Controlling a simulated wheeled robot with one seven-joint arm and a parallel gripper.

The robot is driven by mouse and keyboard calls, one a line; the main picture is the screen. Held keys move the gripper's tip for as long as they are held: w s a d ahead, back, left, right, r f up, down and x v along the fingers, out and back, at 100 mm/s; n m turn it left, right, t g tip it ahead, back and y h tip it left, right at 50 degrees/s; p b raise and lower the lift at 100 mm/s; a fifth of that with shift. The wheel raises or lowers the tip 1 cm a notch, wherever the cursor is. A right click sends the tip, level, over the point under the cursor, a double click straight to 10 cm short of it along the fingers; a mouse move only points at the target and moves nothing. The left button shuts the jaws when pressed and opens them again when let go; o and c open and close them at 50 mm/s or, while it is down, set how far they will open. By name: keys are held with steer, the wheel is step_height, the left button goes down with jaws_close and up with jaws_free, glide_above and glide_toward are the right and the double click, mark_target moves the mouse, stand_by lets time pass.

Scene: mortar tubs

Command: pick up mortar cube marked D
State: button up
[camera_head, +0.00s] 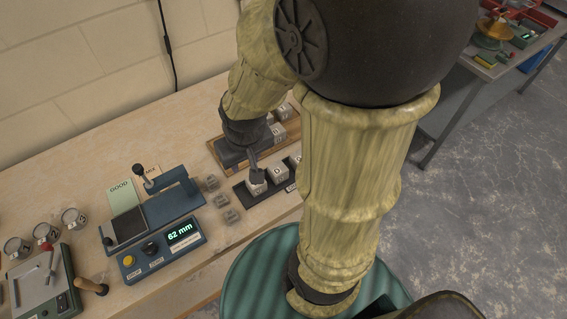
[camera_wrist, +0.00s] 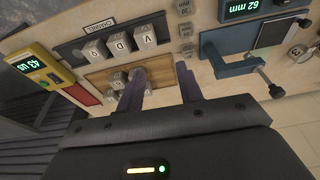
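The mortar cube marked D (camera_wrist: 118,43) is the middle one of three pale grey cubes in a row on a dark tray in the wrist view. The cube marked V (camera_wrist: 145,37) is right of it. In the head view the middle cube (camera_head: 279,172) of that row shows, its letter too small to read surely. My gripper (camera_wrist: 161,90) is open, with nothing seen held between its dark fingers. In the head view my gripper (camera_head: 254,166) points down near the left cube of the row, partly covering it. My arm hides part of the row's right end.
A wooden tray (camera_wrist: 100,77) with several cubes lies beside the dark tray (camera_wrist: 72,55), close to my fingers. Small grey cubes (camera_head: 221,199) stand left of the row. A blue gauge (camera_head: 160,252) reading 62 mm is further left. A yellow meter (camera_wrist: 40,66) stands beyond the trays.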

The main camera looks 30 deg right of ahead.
stand_by(0.3)
steer(key=o, duration=0.3)
steer(key=shift+d, duration=0.1)
steer(key=shift+o, duration=0.7)
steer(key=w+d+f+g+b, duration=0.1)
steer(key=w+d+f+b, duration=0.1)
steer(key=d, duration=0.4)
steer(key=w+f, duration=0.1)
steer(key=w, duration=0.1)
steer(key=shift+w+d, duration=0.3)
steer(key=shift+g, duration=0.8)
steer(key=d, duration=0.1)
steer(key=w+d+f+b, duration=0.1)
steer(key=d, duration=0.3)
steer(key=shift+w+d+f, duration=0.1)
steer(key=shift+w+f, duration=0.05)
steer(key=shift+w, duration=0.15)
